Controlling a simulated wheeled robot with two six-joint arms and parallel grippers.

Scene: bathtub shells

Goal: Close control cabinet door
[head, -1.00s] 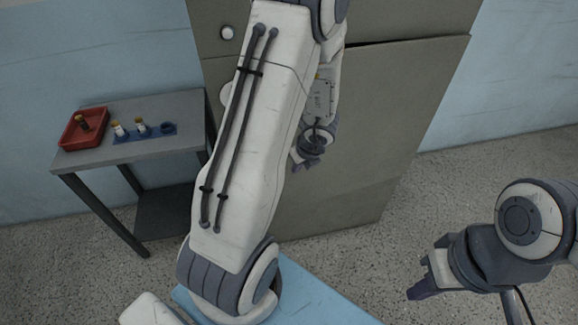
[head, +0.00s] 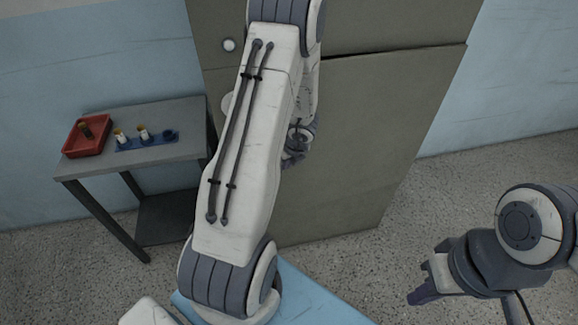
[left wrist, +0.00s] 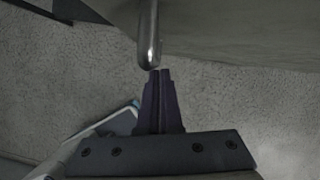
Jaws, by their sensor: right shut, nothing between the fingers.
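The grey-green control cabinet (head: 400,22) stands against the wall. Its large lower door (head: 375,130) has a dark gap along its top edge; how far it stands open cannot be told. My left gripper (head: 290,161) is in front of the door, partly hidden by my left arm. In the left wrist view its two fingers (left wrist: 158,90) are together, with nothing visible between them. A metal bar handle (left wrist: 149,40) ends right by the fingertips; whether they touch is unclear. My right gripper (head: 424,286) is shut and empty, low at the right, away from the cabinet.
A grey side table (head: 185,115) stands left of the cabinet with a red tray (head: 88,148) and a blue holder (head: 150,145) on it. A round white knob (head: 229,45) sits on the cabinet's upper left. Speckled floor (head: 480,170) is open to the right.

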